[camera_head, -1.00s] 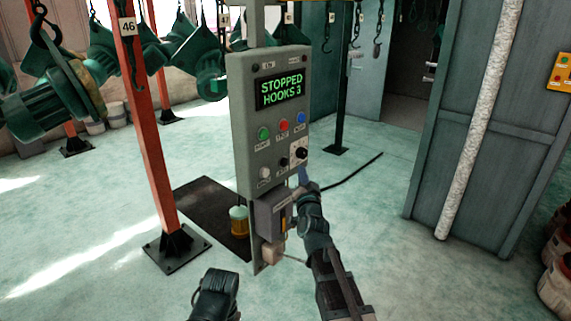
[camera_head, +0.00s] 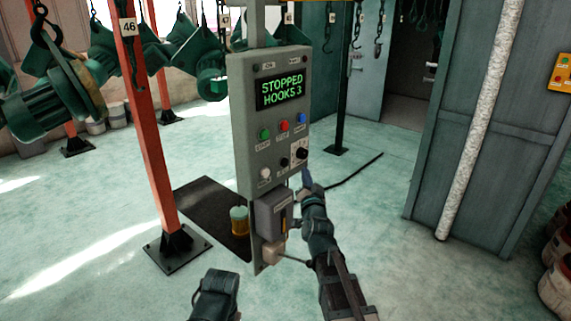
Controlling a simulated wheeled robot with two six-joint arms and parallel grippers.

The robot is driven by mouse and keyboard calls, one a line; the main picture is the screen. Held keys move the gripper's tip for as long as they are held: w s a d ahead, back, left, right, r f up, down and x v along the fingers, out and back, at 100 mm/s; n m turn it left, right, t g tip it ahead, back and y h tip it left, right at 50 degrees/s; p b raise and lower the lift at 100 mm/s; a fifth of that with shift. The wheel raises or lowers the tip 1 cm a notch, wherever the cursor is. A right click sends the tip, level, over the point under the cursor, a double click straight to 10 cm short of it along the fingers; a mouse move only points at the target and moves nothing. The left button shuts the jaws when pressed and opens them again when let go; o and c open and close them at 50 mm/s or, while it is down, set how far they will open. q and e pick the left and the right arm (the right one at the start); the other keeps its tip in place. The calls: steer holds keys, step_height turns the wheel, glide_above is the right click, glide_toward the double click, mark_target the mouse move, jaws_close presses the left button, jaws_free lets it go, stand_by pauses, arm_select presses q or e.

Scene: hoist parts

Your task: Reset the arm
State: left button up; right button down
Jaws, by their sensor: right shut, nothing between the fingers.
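My right gripper (camera_head: 307,180) is in front of the lower right side of a grey control panel (camera_head: 242,130). Its fingers are shut with nothing between them, and they point up just below the black knob (camera_head: 302,153). I see a small gap between the fingertips and the knob. The panel display (camera_head: 280,91) reads "STOPPED HOOKS 3" in green. A green button (camera_head: 264,135), a red button (camera_head: 284,126) and a blue button (camera_head: 301,118) sit in a row below it. Part of my left arm shows at the bottom, but its fingers are not visible.
An orange post (camera_head: 150,140) marked 46 stands left of the panel. A yellow jar (camera_head: 239,222) is by the dark mat (camera_head: 205,200) behind the panel. Green hoist parts (camera_head: 45,105) hang at left. A grey cabinet (camera_head: 478,170) stands at right. Open floor lies between.

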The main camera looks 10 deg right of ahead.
steer(key=s+a+f+n+g+y+p, duration=0.2)
steer(key=s+a+f+n+g+y, duration=0.5)
steer(key=a+f, duration=0.85)
steer(key=s+a+f+n+g+h, duration=0.1)
steer(key=s+g, duration=0.5)
steer(key=s, duration=0.7)
steer(key=s+f+n+g+h+p, duration=0.1)
steer(key=s+f+n+g+h, duration=0.3)
steer(key=s, duration=1)
steer(key=f+g+h, duration=0.1)
steer(key=g, duration=0.1)
steer(key=shift+a+f+n+g, duration=0.2)
steer(key=shift+a+n+g, duration=0.1)
steer(key=shift+a+g, duration=0.1)
